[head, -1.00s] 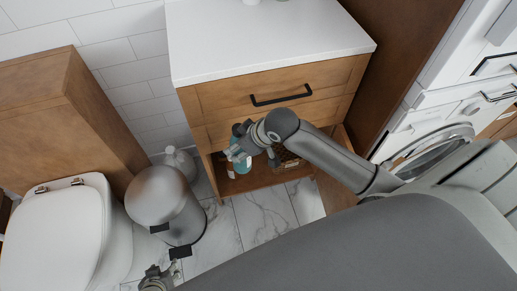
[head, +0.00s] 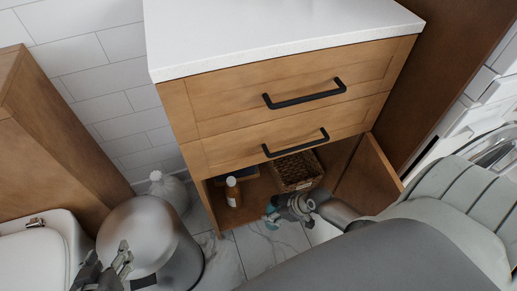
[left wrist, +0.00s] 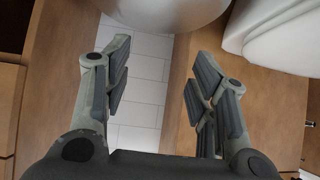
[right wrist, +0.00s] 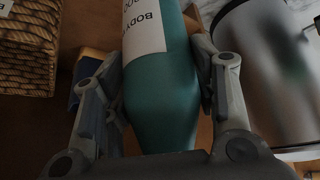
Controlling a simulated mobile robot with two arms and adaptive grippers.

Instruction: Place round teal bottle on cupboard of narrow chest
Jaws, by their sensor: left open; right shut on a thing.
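The round teal bottle (right wrist: 160,85) with a white label is between the fingers of my right gripper (right wrist: 165,90), which is shut on it. In the head view a little of the teal bottle (head: 270,209) shows at my right gripper (head: 290,207), in front of the open lower cupboard. The narrow chest (head: 290,95) has a white top and two drawers with black handles. Its cupboard (head: 262,187) below is open, with the door (head: 368,178) swung to the right. My left gripper (head: 118,262) is open and empty near the bin; it also shows in the left wrist view (left wrist: 155,85).
A metal pedal bin (head: 150,235), a grey-white bottle (head: 168,190) and a toilet (head: 35,255) are on the left. The chest's white top is bare where seen.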

